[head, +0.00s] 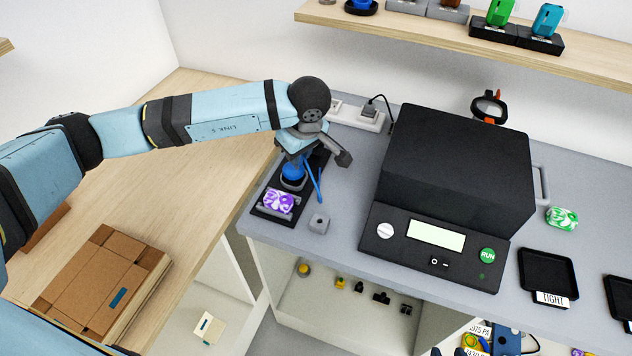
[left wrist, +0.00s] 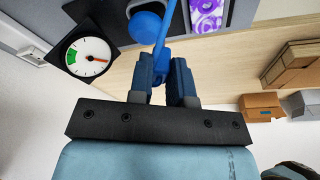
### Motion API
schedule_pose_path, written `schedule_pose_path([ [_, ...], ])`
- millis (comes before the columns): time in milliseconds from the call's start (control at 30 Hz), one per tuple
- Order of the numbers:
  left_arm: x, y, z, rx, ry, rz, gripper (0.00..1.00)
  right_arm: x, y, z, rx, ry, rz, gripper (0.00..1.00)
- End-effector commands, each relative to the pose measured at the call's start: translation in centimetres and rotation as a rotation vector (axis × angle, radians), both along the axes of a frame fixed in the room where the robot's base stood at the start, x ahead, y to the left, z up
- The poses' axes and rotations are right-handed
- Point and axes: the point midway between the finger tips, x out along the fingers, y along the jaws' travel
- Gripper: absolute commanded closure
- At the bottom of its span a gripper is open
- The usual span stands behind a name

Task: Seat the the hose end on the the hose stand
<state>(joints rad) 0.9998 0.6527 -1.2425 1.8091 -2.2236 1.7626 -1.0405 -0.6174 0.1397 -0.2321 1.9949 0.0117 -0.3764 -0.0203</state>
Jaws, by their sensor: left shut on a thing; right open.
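My left gripper (head: 297,158) is over the narrow black tray on the grey bench, and its jaws show close up in the left wrist view (left wrist: 161,88). They are shut on the blue hose end, which is mostly hidden between the fingers. The thin blue hose (left wrist: 166,28) runs away from the fingers and also shows in the head view (head: 318,184). A round blue part (head: 292,173) sits on the tray right below the gripper; I cannot tell whether the held end touches it. A small grey block with a hole (head: 319,223), possibly the hose stand, is beside the tray. My right gripper is not in view.
A black machine (head: 452,170) with a RUN button stands to the right. A dial gauge (left wrist: 90,56) is near the gripper. A cardboard box (head: 100,280) lies on the wooden table at left.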

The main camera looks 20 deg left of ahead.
Motion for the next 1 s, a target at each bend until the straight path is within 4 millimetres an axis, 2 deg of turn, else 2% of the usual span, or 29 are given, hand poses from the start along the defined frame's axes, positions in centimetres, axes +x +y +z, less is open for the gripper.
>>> schedule_pose_path([
  [33,-0.2,-0.4,0.3,0.001,0.003,0.115,1.0,0.0,0.0,0.9,0.001,-0.004,0.0,0.57],
  [200,-1.0,-1.4,0.0,0.0,0.003,0.566,1.0,0.1,0.1,2.3,0.002,-0.011,-0.002,0.57],
  [567,-3.1,-3.4,-0.7,0.003,0.006,1.545,1.0,-0.1,-0.4,4.0,-0.007,0.002,-0.01,0.57],
  [800,-4.7,-4.9,-1.0,0.005,0.007,2.207,1.0,-0.1,-0.5,5.8,-0.008,0.0,-0.012,0.57],
  [1000,-5.9,-6.0,-1.3,0.003,0.004,2.701,1.0,0.0,-0.5,7.1,-0.007,-0.004,-0.014,0.57],
])
